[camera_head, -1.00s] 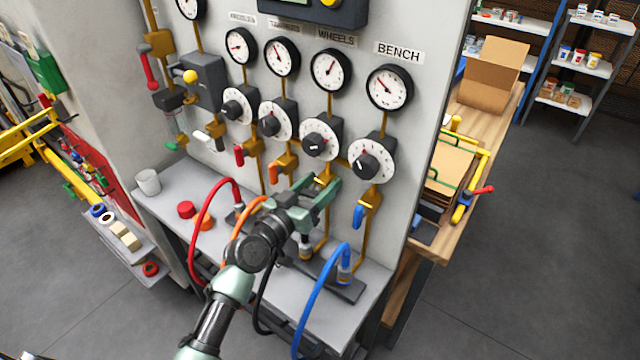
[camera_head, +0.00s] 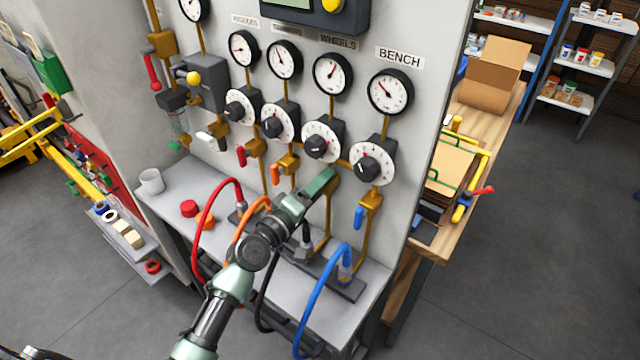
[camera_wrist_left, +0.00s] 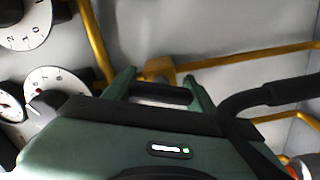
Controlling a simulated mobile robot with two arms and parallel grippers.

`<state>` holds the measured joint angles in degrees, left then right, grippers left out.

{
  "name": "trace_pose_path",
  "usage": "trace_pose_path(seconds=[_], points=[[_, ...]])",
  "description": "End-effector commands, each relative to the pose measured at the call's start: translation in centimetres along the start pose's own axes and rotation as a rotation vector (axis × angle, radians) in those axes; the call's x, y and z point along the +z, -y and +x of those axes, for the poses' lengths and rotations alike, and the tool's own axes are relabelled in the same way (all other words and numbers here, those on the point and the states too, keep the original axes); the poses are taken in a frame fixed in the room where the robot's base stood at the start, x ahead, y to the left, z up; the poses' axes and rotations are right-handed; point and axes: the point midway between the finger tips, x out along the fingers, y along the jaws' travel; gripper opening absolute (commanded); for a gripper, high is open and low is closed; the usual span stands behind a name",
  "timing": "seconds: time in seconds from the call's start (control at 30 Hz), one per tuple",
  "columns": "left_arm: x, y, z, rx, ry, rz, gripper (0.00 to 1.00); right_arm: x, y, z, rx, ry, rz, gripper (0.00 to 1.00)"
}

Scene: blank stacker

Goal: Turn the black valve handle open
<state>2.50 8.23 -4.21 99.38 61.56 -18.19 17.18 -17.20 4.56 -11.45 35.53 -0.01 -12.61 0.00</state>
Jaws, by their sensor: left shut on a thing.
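My left gripper (camera_head: 324,184) reaches up to the valve below the WHEELS dial, on the third pipe from the left of the labelled row. It hides the black valve handle in the head view. In the left wrist view a dark bar, the black handle (camera_wrist_left: 160,93), lies across between the two green fingers of the gripper (camera_wrist_left: 160,86), and the jaws are shut on it. A brass valve body (camera_wrist_left: 160,70) shows just behind the fingers. The handle's exact angle is hard to read. My right gripper is not in view.
Neighbouring valves carry an orange handle (camera_head: 275,173), a red handle (camera_head: 241,155) and a blue handle (camera_head: 359,217). Red (camera_head: 205,215), orange and blue (camera_head: 316,290) hoses arch close around my left arm. A wooden bench (camera_head: 490,130) stands at the right.

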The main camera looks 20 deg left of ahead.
Motion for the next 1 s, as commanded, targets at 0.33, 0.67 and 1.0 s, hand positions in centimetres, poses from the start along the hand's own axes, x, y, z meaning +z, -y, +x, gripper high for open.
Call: trace_pose_path(seconds=[0.33, 0.67, 1.0], points=[[-0.15, 0.06, -0.01, 0.001, -0.003, -0.256, 0.16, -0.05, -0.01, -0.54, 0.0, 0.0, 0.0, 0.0], [-0.12, 0.2, -0.01, 0.001, -0.004, -0.369, 0.16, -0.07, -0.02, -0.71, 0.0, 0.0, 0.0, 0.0], [-0.1, 0.24, -0.01, 0.001, -0.004, -0.389, 0.16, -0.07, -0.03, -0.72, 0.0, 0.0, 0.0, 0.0]])
